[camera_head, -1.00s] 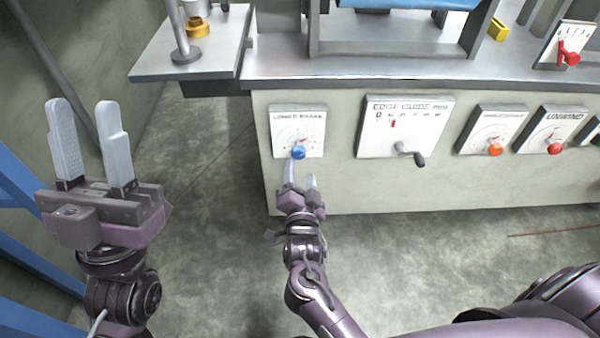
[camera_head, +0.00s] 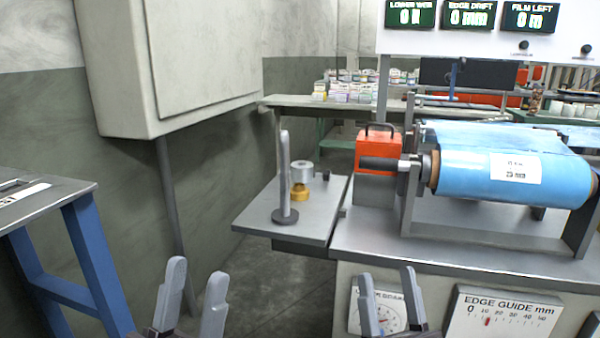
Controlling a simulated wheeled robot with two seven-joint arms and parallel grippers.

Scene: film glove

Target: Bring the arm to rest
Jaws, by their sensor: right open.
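My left gripper (camera_head: 198,270) shows at the bottom left of the middle with its two grey fingers pointing up and apart. It is open and empty, in front of the floor and wall. My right gripper (camera_head: 386,274) shows at the bottom, right of the middle, also open with nothing between its fingers. Its fingers overlap the dial panel (camera_head: 392,310) on the machine front in the picture; whether they touch it I cannot tell. The lower parts of both arms are out of view.
The machine bench (camera_head: 470,252) carries a blue film roll (camera_head: 515,178) and an orange box (camera_head: 372,152). A side shelf (camera_head: 258,218) holds an upright post (camera_head: 285,175). The Edge Guide panel (camera_head: 505,318) is at lower right.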

